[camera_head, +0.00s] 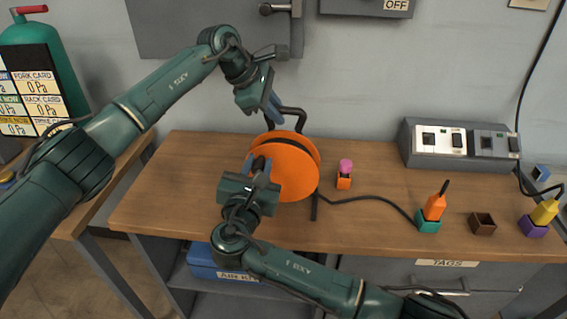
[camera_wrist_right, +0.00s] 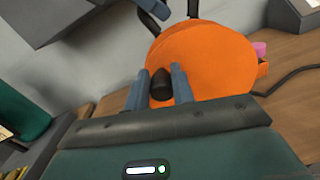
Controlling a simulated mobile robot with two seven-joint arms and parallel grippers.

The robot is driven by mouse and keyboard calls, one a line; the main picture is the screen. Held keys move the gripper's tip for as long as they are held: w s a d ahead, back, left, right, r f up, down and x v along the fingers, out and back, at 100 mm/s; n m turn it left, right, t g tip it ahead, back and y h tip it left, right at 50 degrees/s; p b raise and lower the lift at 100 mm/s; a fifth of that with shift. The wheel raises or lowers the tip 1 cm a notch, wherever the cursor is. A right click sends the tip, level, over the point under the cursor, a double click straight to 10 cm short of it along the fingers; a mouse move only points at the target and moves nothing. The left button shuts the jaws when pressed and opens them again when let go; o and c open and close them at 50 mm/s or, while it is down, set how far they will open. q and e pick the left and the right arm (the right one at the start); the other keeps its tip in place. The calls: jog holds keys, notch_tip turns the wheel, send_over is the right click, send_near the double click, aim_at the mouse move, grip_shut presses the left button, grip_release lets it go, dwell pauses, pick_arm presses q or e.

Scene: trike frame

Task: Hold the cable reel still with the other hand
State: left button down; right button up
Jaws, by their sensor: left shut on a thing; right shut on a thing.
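The orange cable reel (camera_head: 296,172) stands upright on the wooden bench, in a dark stand with a black bar (camera_head: 289,112) at its top. My left gripper (camera_head: 273,110) comes down from above and is shut at the dark bar over the reel; the exact contact is hard to see. My right gripper (camera_head: 261,165) is in front of the reel's face. In the right wrist view the reel (camera_wrist_right: 205,65) fills the middle, and my right gripper (camera_wrist_right: 160,85) is shut on a dark knob (camera_wrist_right: 160,86) on its face. A black cable (camera_head: 372,199) runs right from the reel.
The cable leads to an orange plug (camera_head: 435,207) in a teal socket (camera_head: 428,222). A pink-topped orange block (camera_head: 344,174), a brown open box (camera_head: 482,224) and a yellow plug (camera_head: 544,212) in a purple socket stand to the right. A grey switch box (camera_head: 459,143) is at the back right.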

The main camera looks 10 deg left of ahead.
aim_at(288, 154)
jog(key=shift+w+d+f, duration=0.1)
jog(key=shift+d+f, duration=0.25)
jog(key=shift+d, duration=0.35)
jog(key=shift+d+r, duration=0.25)
jog(key=shift+d, duration=0.25)
jog(key=shift+d+r, duration=0.2)
jog(key=shift+d, duration=0.25)
jog(key=shift+c, duration=0.2)
jog(key=shift+s+d, duration=0.15)
jog(key=shift+d, duration=0.5)
jog(key=shift+s+d, duration=0.15)
jog(key=shift+d, duration=0.5)
jog(key=shift+c, duration=0.8)
jog(key=o, duration=0.6)
jog(key=shift+a, duration=0.1)
jog(key=shift+o, duration=1.2)
jog(key=shift+a+r, duration=0.1)
jog(key=shift+r, duration=0.2)
